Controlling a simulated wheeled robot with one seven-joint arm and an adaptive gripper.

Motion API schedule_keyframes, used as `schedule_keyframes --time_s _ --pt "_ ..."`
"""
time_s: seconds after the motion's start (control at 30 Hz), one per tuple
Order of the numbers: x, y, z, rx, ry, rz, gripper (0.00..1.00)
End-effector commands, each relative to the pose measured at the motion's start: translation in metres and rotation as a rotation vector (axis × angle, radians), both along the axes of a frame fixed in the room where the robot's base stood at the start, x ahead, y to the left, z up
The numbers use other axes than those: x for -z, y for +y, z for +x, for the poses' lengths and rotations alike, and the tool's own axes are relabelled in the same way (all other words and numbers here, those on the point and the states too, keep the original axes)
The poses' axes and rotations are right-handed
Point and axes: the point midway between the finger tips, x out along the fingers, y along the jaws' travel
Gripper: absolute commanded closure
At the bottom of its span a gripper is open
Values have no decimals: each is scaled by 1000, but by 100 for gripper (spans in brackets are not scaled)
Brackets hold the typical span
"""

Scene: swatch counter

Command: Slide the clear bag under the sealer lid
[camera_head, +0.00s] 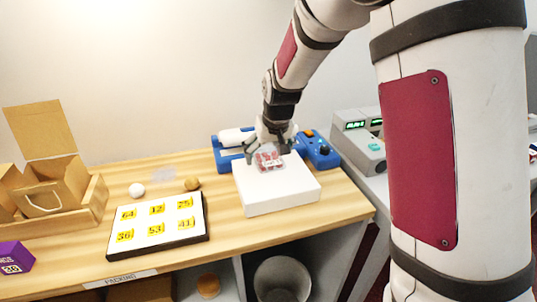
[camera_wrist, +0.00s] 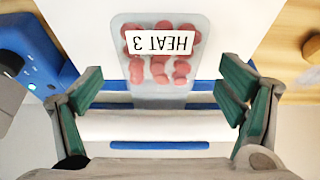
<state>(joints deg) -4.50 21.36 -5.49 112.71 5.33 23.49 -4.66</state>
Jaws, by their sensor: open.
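The clear bag (camera_head: 269,161) holds several red round pieces and lies on a white block (camera_head: 277,196). In the wrist view the bag (camera_wrist: 160,75) has a label reading "HEAT 3", upside down. Its narrower end points at the sealer, over a blue strip. The blue sealer (camera_head: 319,150) stands behind the block, with a white bar (camera_wrist: 150,126) across it in the wrist view. My gripper (camera_head: 267,150) is open above the bag's sealer-side end. In the wrist view its green-padded fingers (camera_wrist: 161,82) stand apart on either side of that end, not touching it.
A white board (camera_head: 130,237) with yellow number tags lies left of the block. A white ball (camera_head: 137,190) and a brown ball (camera_head: 192,183) are behind it. Cardboard boxes (camera_head: 55,185) stand far left. A grey device (camera_head: 358,150) stands right, beyond the counter's edge.

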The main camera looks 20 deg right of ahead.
Motion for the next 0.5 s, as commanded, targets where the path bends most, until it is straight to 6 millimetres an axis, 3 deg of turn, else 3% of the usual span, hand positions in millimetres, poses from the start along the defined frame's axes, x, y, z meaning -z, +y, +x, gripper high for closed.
schedule_keyframes --time_s 0.3,0.5 --pt "-59 0 -23 0 -5 0 12" --pt "-88 0 -36 0 -3 0 12"
